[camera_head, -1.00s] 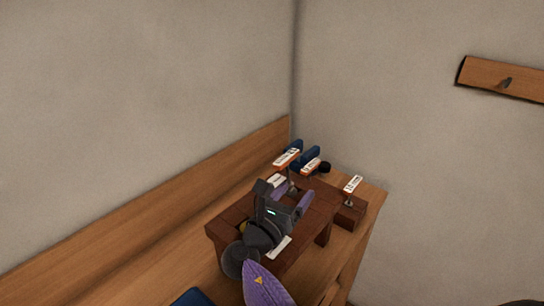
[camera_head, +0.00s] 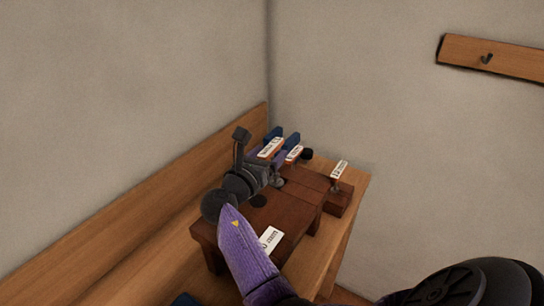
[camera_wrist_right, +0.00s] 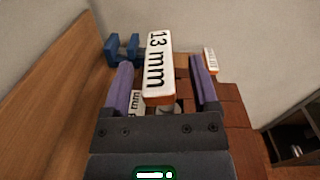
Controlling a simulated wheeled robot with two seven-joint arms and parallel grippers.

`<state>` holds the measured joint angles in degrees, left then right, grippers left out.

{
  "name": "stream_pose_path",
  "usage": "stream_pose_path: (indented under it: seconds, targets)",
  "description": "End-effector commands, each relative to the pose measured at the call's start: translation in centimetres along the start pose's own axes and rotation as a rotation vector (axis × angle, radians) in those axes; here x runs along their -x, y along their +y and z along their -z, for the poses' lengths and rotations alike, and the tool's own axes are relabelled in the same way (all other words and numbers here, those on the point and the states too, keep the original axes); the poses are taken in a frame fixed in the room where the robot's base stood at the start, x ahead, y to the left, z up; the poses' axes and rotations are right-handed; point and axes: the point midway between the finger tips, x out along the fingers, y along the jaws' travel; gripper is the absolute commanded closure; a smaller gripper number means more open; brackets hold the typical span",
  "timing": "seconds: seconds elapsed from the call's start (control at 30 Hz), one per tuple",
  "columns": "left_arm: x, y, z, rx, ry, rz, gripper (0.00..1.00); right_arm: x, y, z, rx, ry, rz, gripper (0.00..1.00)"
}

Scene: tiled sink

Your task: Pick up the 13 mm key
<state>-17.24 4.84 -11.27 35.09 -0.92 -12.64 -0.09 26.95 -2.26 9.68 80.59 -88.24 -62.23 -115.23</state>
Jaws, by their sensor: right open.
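The 13 mm key shows a white tag with an orange edge (camera_wrist_right: 158,68) and black lettering in the right wrist view. The tag stands between the two purple fingers of my right gripper (camera_wrist_right: 163,80), which are apart, with a visible gap on each side. In the head view the tag beside my right gripper (camera_head: 274,156) appears to be this one (camera_head: 270,148), though its lettering is too small to read. The lower part of the key is mostly hidden. My left gripper is not in view.
A brown wooden stand (camera_head: 285,212) on the bench holds other white tags, one at its front (camera_head: 270,238) and one at right (camera_head: 339,170). Blue holders (camera_wrist_right: 122,47) stand behind. Walls close off the back; a hook board (camera_head: 490,57) hangs at right.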

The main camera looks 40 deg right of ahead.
Motion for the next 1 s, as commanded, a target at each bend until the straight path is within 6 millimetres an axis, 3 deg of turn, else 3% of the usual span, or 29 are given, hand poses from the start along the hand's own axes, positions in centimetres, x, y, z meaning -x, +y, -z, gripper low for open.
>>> stream_pose_path:
  seconds: [0.03, 0.3, 0.4, 0.73, 1.0]
  targets:
    - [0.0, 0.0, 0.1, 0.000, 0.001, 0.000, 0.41, 0.0, 0.0, 0.0, 0.000, 0.000, 0.000, 0.26]
    - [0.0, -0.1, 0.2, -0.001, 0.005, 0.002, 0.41, 0.1, 0.0, 0.0, 0.000, 0.000, 0.000, 0.83]
    - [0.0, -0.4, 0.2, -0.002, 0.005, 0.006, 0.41, 0.1, 0.0, 0.0, 0.000, 0.000, 0.000, 1.00]
    - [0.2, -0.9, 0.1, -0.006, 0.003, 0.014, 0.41, 0.1, 0.0, -0.3, -0.001, 0.000, 0.000, 1.00]
    - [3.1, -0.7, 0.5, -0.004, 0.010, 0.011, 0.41, 0.1, -1.0, -7.1, -0.006, -0.001, 0.001, 1.00]
